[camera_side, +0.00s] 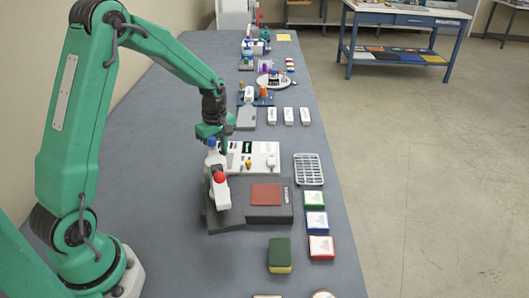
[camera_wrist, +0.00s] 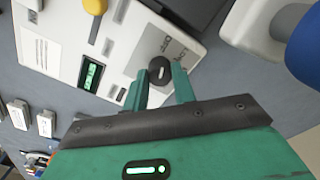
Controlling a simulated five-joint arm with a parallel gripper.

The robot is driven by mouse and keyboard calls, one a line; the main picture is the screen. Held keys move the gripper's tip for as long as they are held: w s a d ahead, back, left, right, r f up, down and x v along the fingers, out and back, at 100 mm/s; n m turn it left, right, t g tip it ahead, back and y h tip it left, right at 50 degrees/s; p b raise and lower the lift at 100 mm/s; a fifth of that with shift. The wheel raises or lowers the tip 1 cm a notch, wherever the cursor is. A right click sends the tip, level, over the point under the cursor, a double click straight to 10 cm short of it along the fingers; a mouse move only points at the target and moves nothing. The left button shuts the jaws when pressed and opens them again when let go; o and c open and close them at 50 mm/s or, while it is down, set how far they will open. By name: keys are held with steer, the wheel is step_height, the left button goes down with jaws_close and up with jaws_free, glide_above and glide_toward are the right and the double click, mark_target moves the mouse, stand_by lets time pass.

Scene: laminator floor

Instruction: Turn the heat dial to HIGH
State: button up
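The heat dial (camera_wrist: 160,69) is a small black round knob with a light pointer line, on the white machine panel (camera_wrist: 125,50) in the wrist view. My gripper (camera_wrist: 162,80) is open, with one green finger at each side of the dial. I cannot tell whether the fingers touch it. In the side view my gripper (camera_side: 224,148) points down at the left part of the white panel (camera_side: 262,148), and the dial is hidden there.
A yellow-handled lever (camera_wrist: 95,6) and a green-lit display (camera_wrist: 91,74) are on the panel. A wire rack (camera_side: 308,169) lies to the right.

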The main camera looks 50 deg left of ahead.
steer(key=shift+m, duration=0.8)
steer(key=o, duration=1)
steer(key=shift+r, duration=3.95)
